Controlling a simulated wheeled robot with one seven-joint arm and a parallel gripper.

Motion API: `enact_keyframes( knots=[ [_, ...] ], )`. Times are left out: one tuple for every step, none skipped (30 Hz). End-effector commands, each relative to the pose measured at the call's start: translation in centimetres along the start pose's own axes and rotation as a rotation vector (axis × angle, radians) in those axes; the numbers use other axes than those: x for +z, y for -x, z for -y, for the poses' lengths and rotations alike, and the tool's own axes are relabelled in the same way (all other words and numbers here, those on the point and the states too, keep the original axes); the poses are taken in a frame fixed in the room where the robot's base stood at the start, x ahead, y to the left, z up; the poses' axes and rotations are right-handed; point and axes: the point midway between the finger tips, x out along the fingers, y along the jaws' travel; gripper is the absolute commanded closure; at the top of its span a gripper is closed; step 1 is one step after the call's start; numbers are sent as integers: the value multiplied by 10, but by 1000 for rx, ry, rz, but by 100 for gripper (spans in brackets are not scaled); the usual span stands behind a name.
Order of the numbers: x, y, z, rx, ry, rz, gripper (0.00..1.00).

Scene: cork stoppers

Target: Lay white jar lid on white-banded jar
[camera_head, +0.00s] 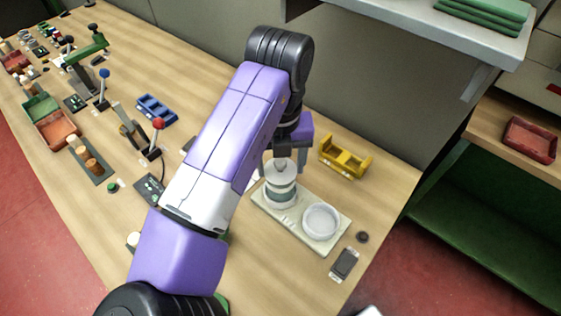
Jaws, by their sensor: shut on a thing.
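My gripper (283,158) points down at the right end of the bench, partly hidden by my purple arm. It is shut on the pale round jar lid (281,171). The lid is right above the jar (280,195), which shows a white band and a grey-green body. From this angle I cannot tell whether lid and jar touch. The jar stands upright at the far left end of a cream tray (290,232). A round white dish (321,221) sits at the tray's near right end.
A yellow holder (345,157) stands behind the tray, near the wall. A dark small device (344,263) and a dark disc (362,237) lie to the right, near the bench edge. Levers, a blue holder (157,109) and bins crowd the left side. A shelf overhangs at upper right.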

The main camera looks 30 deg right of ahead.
Motion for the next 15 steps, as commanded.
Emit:
enact_keyframes(
  knots=[
    [0, -1, 0, 0, 0, 0, 74],
    [0, -2, 0, 0, 0, 0, 74],
    [0, -2, 0, 0, 0, 0, 74],
    [0, -2, 0, 0, 0, 0, 74],
    [0, -2, 0, 0, 0, 0, 74],
    [0, -2, 0, 0, 0, 0, 74],
    [0, -2, 0, 0, 0, 0, 74],
    [0, -2, 0, 0, 0, 0, 74],
    [0, -2, 0, 0, 0, 0, 74],
    [0, -2, 0, 0, 0, 0, 74],
    [0, -2, 0, 0, 0, 0, 74],
    [0, -2, 0, 0, 0, 0, 74],
    [0, -2, 0, 0, 0, 0, 30],
    [0, -2, 0, 0, 0, 0, 24],
    [0, -2, 0, 0, 0, 0, 16]
  ],
)
